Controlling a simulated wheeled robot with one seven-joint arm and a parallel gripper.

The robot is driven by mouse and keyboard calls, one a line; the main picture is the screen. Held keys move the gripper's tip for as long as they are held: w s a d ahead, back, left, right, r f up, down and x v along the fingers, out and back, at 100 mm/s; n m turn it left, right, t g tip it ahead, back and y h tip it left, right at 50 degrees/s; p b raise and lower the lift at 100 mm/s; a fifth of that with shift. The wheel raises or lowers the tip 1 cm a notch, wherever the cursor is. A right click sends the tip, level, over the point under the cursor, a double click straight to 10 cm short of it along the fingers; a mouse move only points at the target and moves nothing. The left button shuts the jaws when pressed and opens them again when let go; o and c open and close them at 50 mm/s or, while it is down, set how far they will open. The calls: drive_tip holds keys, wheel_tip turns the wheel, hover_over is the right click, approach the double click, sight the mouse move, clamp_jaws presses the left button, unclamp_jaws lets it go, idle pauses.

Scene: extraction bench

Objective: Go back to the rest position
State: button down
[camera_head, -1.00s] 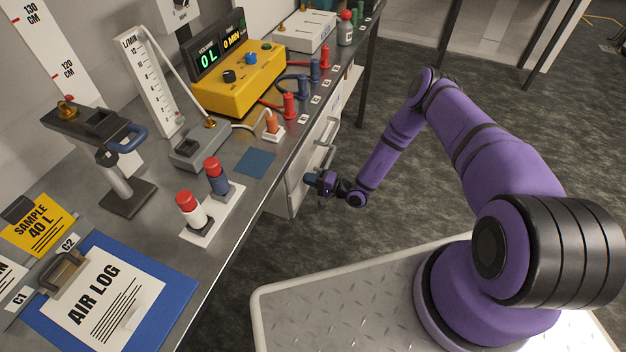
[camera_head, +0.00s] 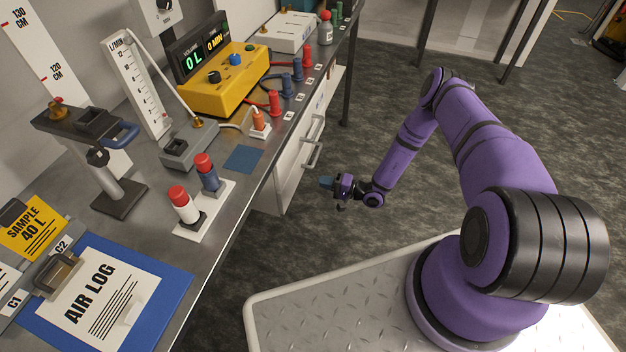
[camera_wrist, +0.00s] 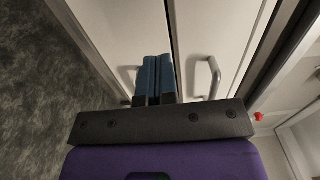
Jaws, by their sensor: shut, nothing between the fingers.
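My gripper (camera_head: 327,183) is shut and empty in the head view. It hangs over the floor, to the right of the bench's drawer front and apart from it. In the wrist view its blue fingers (camera_wrist: 153,78) lie side by side, together. Beyond them are pale cabinet fronts with a metal handle (camera_wrist: 208,78); a second handle is partly hidden behind the fingers.
The steel bench (camera_head: 215,247) runs along the left. On it are a yellow pump box (camera_head: 222,92), a holder with red-capped vials (camera_head: 185,207), a blue clipboard (camera_head: 165,300) and a metal stand (camera_head: 118,195). Open floor (camera_head: 400,225) lies right of the bench.

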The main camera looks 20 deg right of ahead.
drive_tip(key=shift+v, duration=1.9)
drive_tip(key=w+r+n+g+y, duration=0.1)
drive_tip(key=w+r+n+g, duration=0.2)
drive_tip(key=r, duration=0.7)
drive_tip(key=w+r+n+g, duration=0.15)
drive_tip(key=r+g, duration=0.35)
drive_tip(key=r, duration=0.5)
drive_tip(key=s+a+r+n+g+h, duration=0.1)
drive_tip(key=s+r+n+g+h, duration=0.15)
drive_tip(key=r, duration=0.85)
drive_tip(key=s+a+r+n+g+h, duration=0.15)
drive_tip(key=s+r, duration=0.25)
drive_tip(key=r, duration=0.8)
drive_tip(key=s+r+t+h, duration=0.1)
drive_tip(key=s+r+h, duration=0.6)
drive_tip(key=s+r, duration=0.7)
drive_tip(key=s+d+r+t+h, duration=0.2)
drive_tip(key=s+r, duration=0.2)
drive_tip(key=s, duration=0.3)
drive_tip(key=s+d+r+m+t+h, duration=0.1)
drive_tip(key=s+d+r+t+h, duration=0.1)
drive_tip(key=s+r, duration=0.3)
drive_tip(key=shift+s+d+r+t+h, duration=0.25)
drive_tip(key=shift+s+t, duration=0.55)
drive_tip(key=shift+s, duration=0.6)
